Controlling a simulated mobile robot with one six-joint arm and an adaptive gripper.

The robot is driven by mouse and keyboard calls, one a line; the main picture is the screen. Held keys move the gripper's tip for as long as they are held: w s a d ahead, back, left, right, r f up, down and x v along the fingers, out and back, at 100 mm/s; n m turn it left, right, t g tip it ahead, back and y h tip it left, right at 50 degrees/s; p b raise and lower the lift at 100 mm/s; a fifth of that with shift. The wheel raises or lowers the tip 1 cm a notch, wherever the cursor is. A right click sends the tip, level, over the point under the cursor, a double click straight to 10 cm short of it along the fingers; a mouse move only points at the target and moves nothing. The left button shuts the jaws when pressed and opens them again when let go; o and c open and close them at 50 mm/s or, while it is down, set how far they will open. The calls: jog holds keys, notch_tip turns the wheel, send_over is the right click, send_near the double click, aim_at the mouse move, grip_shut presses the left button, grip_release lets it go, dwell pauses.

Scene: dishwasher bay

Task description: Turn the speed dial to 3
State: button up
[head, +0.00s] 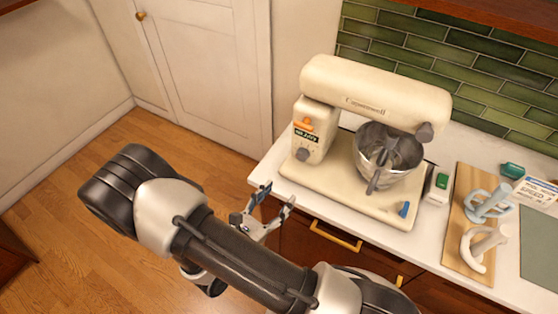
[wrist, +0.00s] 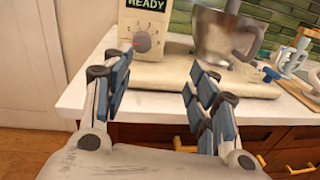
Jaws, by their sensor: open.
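A cream stand mixer (head: 370,90) stands on the white counter, with a metal bowl (head: 390,155) under its head. The grey speed dial (head: 303,155) is on the left side of the mixer's front, below a small dark display. In the wrist view the dial (wrist: 143,42) sits on a pale panel with small numbers around it, under a display reading READY (wrist: 146,3). The dial's exact setting is too small to tell. My gripper (head: 274,199) is open and empty, in front of the counter's left end, apart from the dial. In the wrist view its blue-padded fingers (wrist: 160,92) are spread below the dial.
A wooden board (head: 457,240) with mixer attachments (head: 488,204) lies on the counter at right, beside a small box with a green top (head: 440,187). A blue lever (head: 404,209) is on the mixer base. Drawers with brass handles (head: 335,236) face my arm. The floor at left is clear.

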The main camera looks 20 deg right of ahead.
jog(key=a+f+n+t, duration=0.2)
jog(key=y+b, duration=0.1)
send_near(301, 158)
jog(key=x, duration=0.8)
jog(key=shift+w+d, duration=0.2)
jog(key=c, duration=1.1)
